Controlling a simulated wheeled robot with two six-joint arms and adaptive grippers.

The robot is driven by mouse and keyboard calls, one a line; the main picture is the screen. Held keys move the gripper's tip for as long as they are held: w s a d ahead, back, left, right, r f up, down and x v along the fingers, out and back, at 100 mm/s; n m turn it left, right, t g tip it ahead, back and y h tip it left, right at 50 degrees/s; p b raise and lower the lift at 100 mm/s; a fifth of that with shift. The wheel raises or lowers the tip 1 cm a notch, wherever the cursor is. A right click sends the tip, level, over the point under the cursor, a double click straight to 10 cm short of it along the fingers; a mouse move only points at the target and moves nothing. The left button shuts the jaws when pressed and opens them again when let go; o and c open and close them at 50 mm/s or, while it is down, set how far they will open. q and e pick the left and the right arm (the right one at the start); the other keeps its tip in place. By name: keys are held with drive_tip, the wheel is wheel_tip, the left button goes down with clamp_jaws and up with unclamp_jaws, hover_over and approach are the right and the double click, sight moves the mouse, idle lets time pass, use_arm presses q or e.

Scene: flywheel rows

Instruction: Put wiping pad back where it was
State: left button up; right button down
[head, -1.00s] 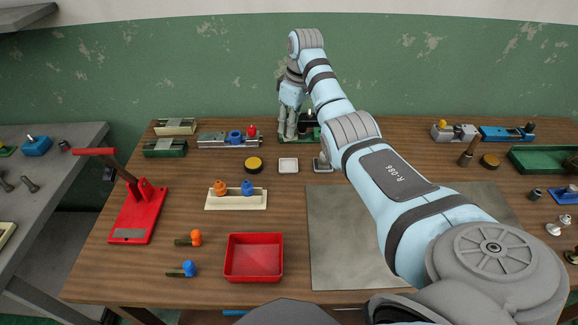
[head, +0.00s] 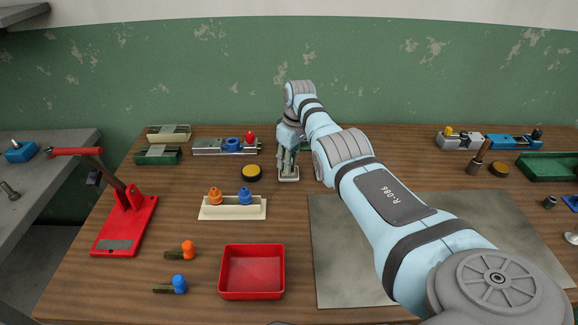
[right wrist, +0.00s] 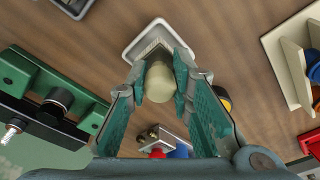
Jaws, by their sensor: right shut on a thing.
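My right gripper (head: 288,171) is at the back middle of the bench, over the small white tray (head: 289,179). In the right wrist view the gripper (right wrist: 160,78) is shut on the wiping pad (right wrist: 160,82), gripping its cream, round handle. The pad's square base is partly hidden behind the handle and fingers, and it overlaps the white tray (right wrist: 133,52). I cannot tell whether the base touches the tray's floor. My left gripper is not in view.
A black-and-yellow round tin (head: 251,173) stands just left of the tray. A cream rack (head: 232,208) with orange and blue pieces is nearer. A red bin (head: 251,272) and a grey mat (head: 350,270) lie in front. A green fixture (right wrist: 50,105) is close beside the gripper.

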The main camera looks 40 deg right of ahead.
drive_tip(key=shift+f, duration=0.4)
drive_tip(key=shift+s+d+r, duration=0.1)
drive_tip(key=c, duration=1.4)
unclamp_jaws()
wheel_tip(320, 180, up, 4)
drive_tip(key=p, duration=0.2)
drive_tip(key=shift+s+d+r+p, duration=0.1)
drive_tip(key=shift+s+r+p, duration=0.05)
drive_tip(key=shift+p, duration=0.25)
drive_tip(key=r, duration=0.2)
drive_tip(key=s+r, duration=0.1)
drive_tip(key=r, duration=0.2)
drive_tip(key=r+p, duration=0.1)
drive_tip(key=r, duration=0.1)
drive_tip(key=shift+s+r, duration=0.15)
drive_tip(key=shift+r, duration=0.2)
